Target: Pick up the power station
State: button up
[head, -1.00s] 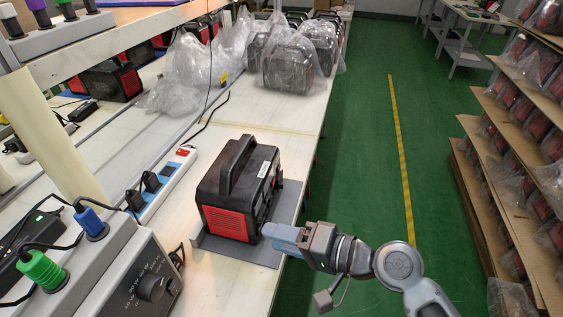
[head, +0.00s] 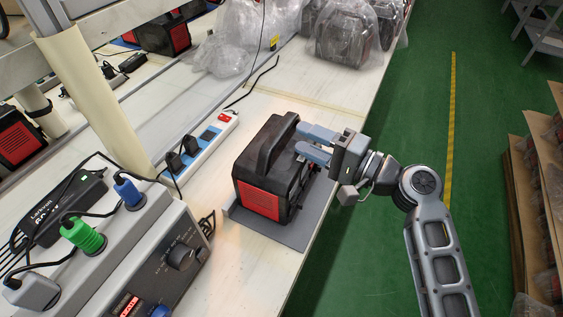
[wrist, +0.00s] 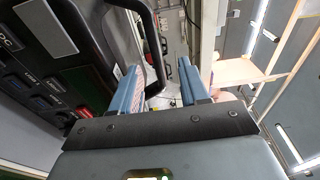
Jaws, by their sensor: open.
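The power station (head: 271,172) is a black box with red end panels and a black top handle (head: 276,138). It stands upright on a grey mat (head: 283,232) on the white workbench. My gripper (head: 303,143) is open, with blue fingers at the upper right side of the power station, close to the handle. In the wrist view, the power station (wrist: 50,70) fills the left side, with its handle (wrist: 150,45) curving in front of my gripper (wrist: 158,85). The handle looks near the gap between the fingers; I cannot tell whether it is between them.
A white power strip (head: 203,142) and a grey test box with plugs (head: 150,255) stand left of the power station. Bagged units (head: 345,35) sit at the bench's far end. A green floor (head: 425,100) lies right, with shelves (head: 540,200) beyond.

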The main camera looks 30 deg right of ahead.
aim_at(286, 131)
jog(key=x, duration=0.2)
jog(key=p+x, duration=0.1)
jog(key=x, duration=0.2)
jog(key=shift+s+a+f, duration=0.1)
jog(key=shift+a+f, duration=0.1)
grip_shut()
dwell(1.1)
jog(key=shift+r, duration=0.25)
